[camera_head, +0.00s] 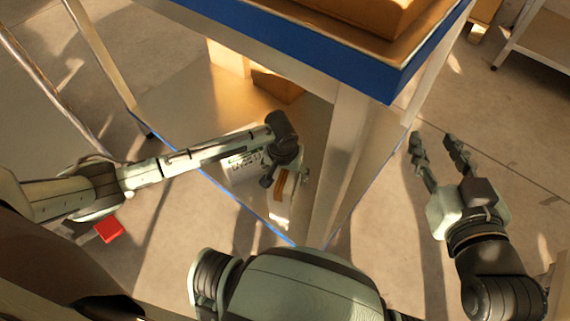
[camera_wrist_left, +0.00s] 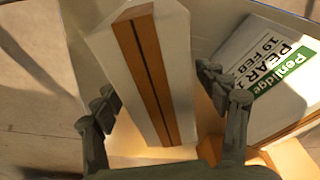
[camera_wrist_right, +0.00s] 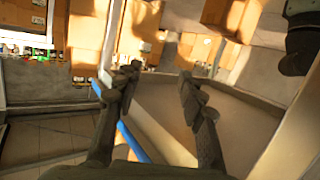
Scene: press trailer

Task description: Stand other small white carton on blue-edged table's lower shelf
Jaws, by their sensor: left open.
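A white carton with a brown-orange striped narrow side (camera_head: 283,187) is at the front corner of the blue-edged table's lower shelf (camera_head: 190,95). My left gripper (camera_head: 285,178) is open around it. In the left wrist view this carton (camera_wrist_left: 145,75) rises between the two spread fingers (camera_wrist_left: 165,100); I cannot tell whether they touch it. A second white carton with a green and black printed label (camera_head: 243,160) is just left of it on the shelf, and also shows in the left wrist view (camera_wrist_left: 262,65). My right gripper (camera_head: 438,150) is open and empty, right of the table.
The table's blue-edged top (camera_head: 330,50) overhangs the shelf and carries a cardboard box (camera_head: 365,12). A table leg (camera_head: 343,150) stands just right of the left gripper. Brown boxes (camera_head: 275,85) sit further back on the shelf. A red object (camera_head: 109,229) is at lower left.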

